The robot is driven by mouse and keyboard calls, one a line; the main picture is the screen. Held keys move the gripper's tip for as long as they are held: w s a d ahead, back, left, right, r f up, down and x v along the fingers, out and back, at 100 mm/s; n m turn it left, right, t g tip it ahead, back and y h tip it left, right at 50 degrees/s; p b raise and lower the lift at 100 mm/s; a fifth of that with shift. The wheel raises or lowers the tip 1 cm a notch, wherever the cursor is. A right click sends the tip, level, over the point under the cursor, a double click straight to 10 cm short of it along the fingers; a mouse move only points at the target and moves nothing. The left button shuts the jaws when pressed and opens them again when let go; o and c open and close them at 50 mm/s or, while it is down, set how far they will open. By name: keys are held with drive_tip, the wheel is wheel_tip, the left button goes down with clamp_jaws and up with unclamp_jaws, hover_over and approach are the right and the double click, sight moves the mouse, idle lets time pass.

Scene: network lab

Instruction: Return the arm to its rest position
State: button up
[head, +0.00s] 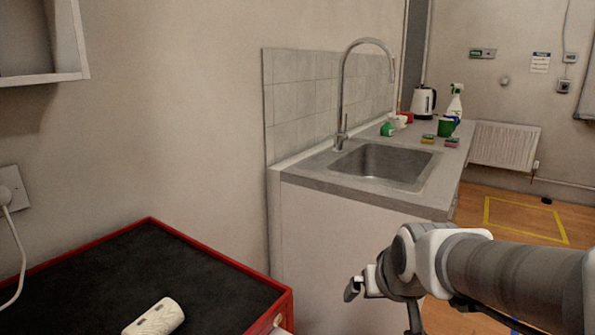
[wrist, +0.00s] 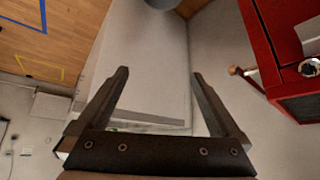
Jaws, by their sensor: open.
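My arm (head: 515,275) reaches in from the right edge of the head view, in front of the sink unit. My gripper (wrist: 160,73) shows in the wrist view with its two dark fingers wide apart and nothing between them. Behind the fingers is the pale front of the sink unit (wrist: 150,85). In the head view the fingers are not clearly seen.
A red-edged cabinet with a black top (head: 190,265) stands at lower left, with a white object (head: 154,317) on it. The sink counter (head: 310,175) holds a tall tap (head: 343,100), a kettle (head: 423,103) and a spray bottle (head: 455,102). Open floor (head: 480,205) lies beyond.

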drive_tip(key=s+r+g, duration=0.2)
drive_tip(key=s+r, duration=0.1)
drive_tip(key=s, duration=1.2)
wheel_tip(320, 180, up, 21)
drive_tip(key=p, duration=2.2)
drive_tip(key=shift+w+d+r, duration=0.2)
drive_tip(key=shift+w+d, duration=0.1)
drive_tip(key=shift+d, duration=0.05)
